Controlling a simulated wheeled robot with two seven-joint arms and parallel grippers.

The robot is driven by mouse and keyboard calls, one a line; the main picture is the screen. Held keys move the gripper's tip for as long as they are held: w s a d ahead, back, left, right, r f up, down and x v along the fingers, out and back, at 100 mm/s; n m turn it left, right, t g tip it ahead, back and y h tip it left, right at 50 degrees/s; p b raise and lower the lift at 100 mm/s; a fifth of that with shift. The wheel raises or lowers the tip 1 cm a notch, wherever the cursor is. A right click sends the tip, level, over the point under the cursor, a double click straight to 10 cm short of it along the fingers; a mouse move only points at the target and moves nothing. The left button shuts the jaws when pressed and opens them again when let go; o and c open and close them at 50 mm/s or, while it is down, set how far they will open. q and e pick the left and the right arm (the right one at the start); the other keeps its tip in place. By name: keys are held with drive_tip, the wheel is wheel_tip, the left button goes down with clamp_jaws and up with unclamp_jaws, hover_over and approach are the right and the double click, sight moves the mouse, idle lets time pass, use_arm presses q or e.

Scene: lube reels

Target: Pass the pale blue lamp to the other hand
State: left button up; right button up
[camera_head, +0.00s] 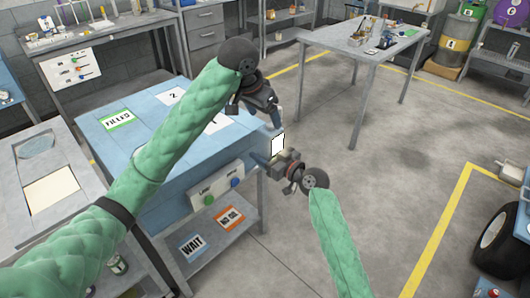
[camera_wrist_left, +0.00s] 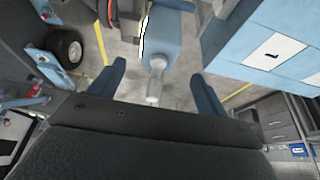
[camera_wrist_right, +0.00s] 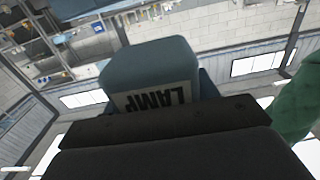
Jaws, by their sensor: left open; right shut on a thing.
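The pale blue lamp (camera_head: 273,134) is held by my right gripper (camera_head: 272,158) beside the front right corner of the blue bench. In the right wrist view its blocky body (camera_wrist_right: 150,60) fills the space ahead, with an upside-down LAMP label. In the left wrist view the lamp (camera_wrist_left: 174,40) shows a clear glass end (camera_wrist_left: 156,80). My left gripper (camera_head: 270,118) is open just above the lamp. Its two blue fingers stand on either side of the glass end, with a gap visible on both sides. The right fingers are mostly hidden behind the lamp.
The blue bench (camera_head: 140,135) with a FILLED label and numbered spots lies close to the left of both grippers. Its front panel carries buttons (camera_head: 217,188). A grey table (camera_head: 345,45) with small items stands behind.

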use_arm(q)
drive_tip(key=w+a+f+h, duration=0.1)
drive_tip(key=w+a+f, duration=0.15)
drive_tip(key=a, duration=0.65)
drive_tip(key=s+d+f+n, duration=0.1)
drive_tip(key=s+f, duration=0.4)
drive_tip(key=f, duration=0.6)
drive_tip(key=s+d+f+n, duration=0.1)
drive_tip(key=s+d+f, duration=0.1)
drive_tip(key=s+f, duration=0.65)
drive_tip(key=s+a+f+n+g+y, duration=0.1)
drive_tip(key=s+a+f+n, duration=0.1)
drive_tip(key=s+f, duration=0.9)
drive_tip(key=s+a+f+n+g+y, duration=0.1)
drive_tip(key=s+a+f+n, duration=0.1)
drive_tip(key=s+f, duration=0.9)
drive_tip(key=s, duration=0.8)
drive_tip(key=shift+a+y, duration=0.25)
drive_tip(key=shift+y, duration=0.15)
